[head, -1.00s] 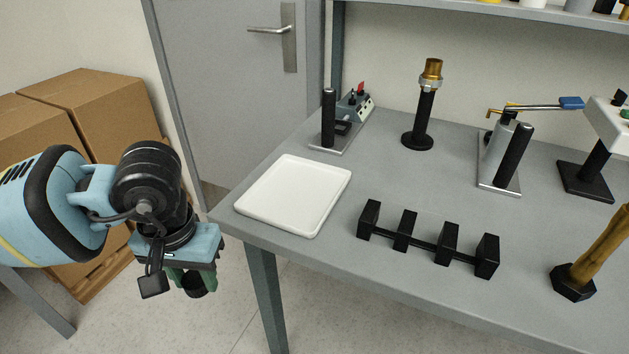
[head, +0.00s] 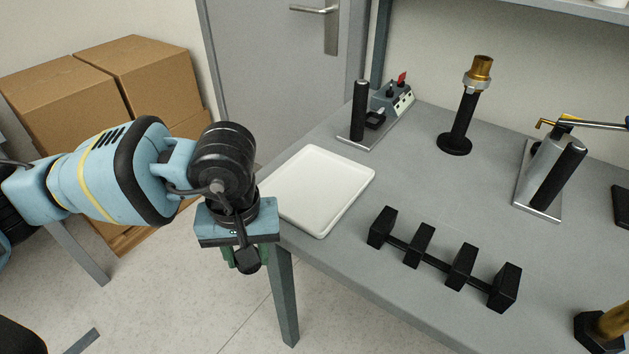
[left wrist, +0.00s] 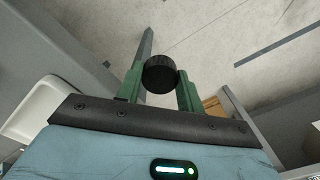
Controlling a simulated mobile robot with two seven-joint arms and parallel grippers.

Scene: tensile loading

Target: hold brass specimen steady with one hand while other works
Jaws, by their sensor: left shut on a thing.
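My left gripper (head: 240,262) hangs beside the front left corner of the bench, off its edge. Its green fingers (left wrist: 187,92) are shut on a black round piece (left wrist: 160,75), which also shows in the head view (head: 247,263). Most of that piece is hidden. A brass-coloured fitting (head: 479,69) tops an upright black post (head: 463,122) at the back of the bench. A brass-coloured rod (head: 616,322) stands in a black base at the lower right, cut by the frame. I cannot tell which is the specimen. My right gripper is out of view.
A white tray (head: 318,226) lies on the grey bench (head: 410,180) near its left edge. A lever device (head: 550,180) and a switch box (head: 392,98) stand behind. Cardboard boxes (head: 150,75) are stacked at left.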

